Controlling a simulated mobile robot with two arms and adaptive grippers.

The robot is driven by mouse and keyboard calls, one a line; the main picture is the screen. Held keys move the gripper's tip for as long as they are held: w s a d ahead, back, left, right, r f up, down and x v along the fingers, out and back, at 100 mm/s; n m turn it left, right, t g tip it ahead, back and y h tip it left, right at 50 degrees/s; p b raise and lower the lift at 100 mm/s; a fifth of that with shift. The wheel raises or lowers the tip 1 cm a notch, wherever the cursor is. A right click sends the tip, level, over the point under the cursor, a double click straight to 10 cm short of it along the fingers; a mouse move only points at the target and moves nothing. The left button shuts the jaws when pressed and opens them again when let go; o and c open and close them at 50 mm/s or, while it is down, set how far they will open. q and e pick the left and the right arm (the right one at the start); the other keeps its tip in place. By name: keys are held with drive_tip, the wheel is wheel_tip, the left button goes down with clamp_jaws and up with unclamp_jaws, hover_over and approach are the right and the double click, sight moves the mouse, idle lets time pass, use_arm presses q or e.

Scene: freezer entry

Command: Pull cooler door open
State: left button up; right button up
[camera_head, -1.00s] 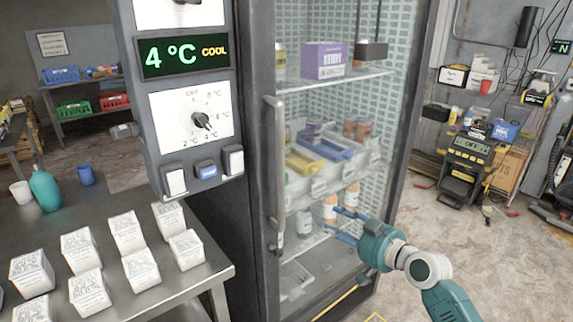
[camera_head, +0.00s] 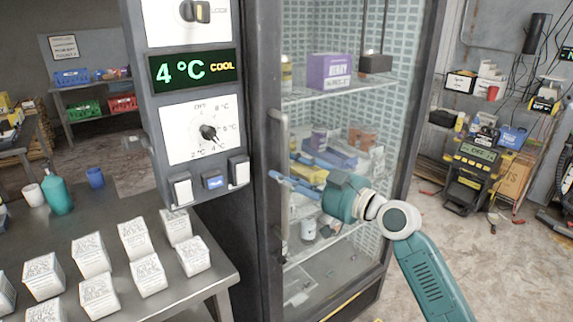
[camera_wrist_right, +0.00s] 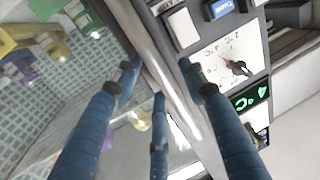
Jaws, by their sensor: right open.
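The cooler door (camera_head: 345,115) is a glass door in a dark frame and appears shut. Its handle (camera_head: 281,220) is a long vertical grey bar on the left side of the door. My right gripper (camera_head: 281,181) is open, with its blue fingers at the middle of the handle in the head view. In the right wrist view, the handle (camera_wrist_right: 172,85) runs between the spread fingers of my right gripper (camera_wrist_right: 158,68). I cannot tell whether any finger touches it. My left gripper is not in view.
A control panel (camera_head: 200,100) reading 4 °C stands left of the door. A metal table (camera_head: 215,262) with several white boxes (camera_head: 134,240) is at the lower left. Open floor (camera_head: 480,270) lies at the right, before a yellow-black machine (camera_head: 470,170).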

drive_tip(key=shift+w+a, duration=0.45)
clamp_jaws()
drive_tip(key=shift+d+f, duration=0.1)
